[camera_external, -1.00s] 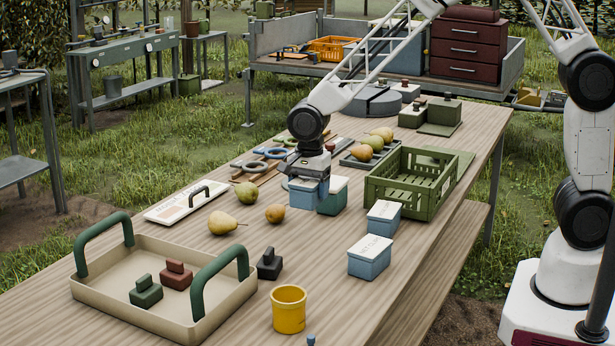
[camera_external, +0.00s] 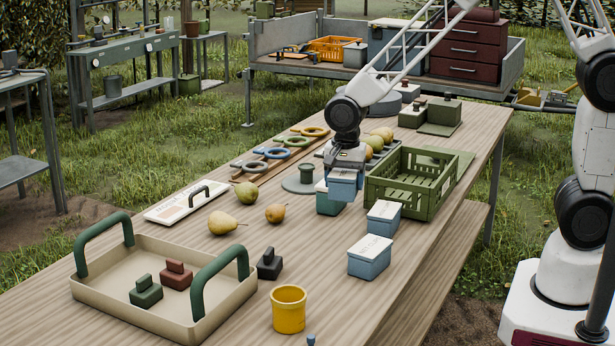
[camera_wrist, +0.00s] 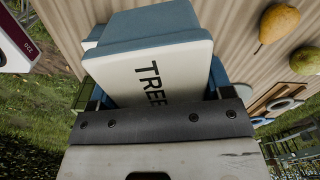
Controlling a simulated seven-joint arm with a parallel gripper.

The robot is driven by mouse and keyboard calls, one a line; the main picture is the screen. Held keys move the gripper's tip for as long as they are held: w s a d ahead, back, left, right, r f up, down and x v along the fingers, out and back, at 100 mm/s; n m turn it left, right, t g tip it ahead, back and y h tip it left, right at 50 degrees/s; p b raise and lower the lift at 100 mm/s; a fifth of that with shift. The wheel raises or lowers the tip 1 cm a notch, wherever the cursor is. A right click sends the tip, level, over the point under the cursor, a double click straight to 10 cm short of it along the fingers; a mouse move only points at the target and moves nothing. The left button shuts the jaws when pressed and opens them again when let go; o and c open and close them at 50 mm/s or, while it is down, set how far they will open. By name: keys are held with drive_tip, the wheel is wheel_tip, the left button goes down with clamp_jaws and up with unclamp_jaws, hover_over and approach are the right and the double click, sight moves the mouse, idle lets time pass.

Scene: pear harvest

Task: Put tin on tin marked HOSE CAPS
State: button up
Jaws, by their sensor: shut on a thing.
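My gripper (camera_external: 345,168) is shut on a blue tin (camera_external: 343,187) with a pale lid, held up near the back of the table. In the wrist view this tin (camera_wrist: 145,65) shows lid lettering starting "TREE"; the rest is hidden by the gripper. A teal-green tin (camera_external: 325,207) stands on the table below and behind the held tin, which hides most of its lid. I cannot tell whether they touch. Two blue tins with pale lettered lids, a farther one (camera_external: 383,225) and a nearer one (camera_external: 369,266), stand right of centre. I cannot surely read HOSE CAPS on any lid.
A green crate (camera_external: 400,198) stands close right of the held tin. Pears (camera_external: 222,223) lie to the left. A round grey base with a dark green knob (camera_external: 306,174) is just left. A handled tray (camera_external: 120,262) and yellow cup (camera_external: 288,310) stand in front.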

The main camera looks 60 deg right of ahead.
drive_tip(key=s+d+n, duration=0.3)
drive_tip(key=s+d, duration=0.1)
drive_tip(key=s, duration=0.8)
drive_tip(key=s+d+n, duration=0.3)
drive_tip(key=s+d, duration=0.2)
drive_tip(key=s, duration=0.7)
drive_tip(key=shift+s, duration=0.15)
hover_over(385, 209)
drive_tip(key=shift+d+f, duration=0.15)
drive_tip(key=shift+f, duration=0.65)
drive_tip(key=shift+f, duration=0.1)
drive_tip(key=shift+f, duration=1.65)
drive_tip(key=shift+f, duration=0.1)
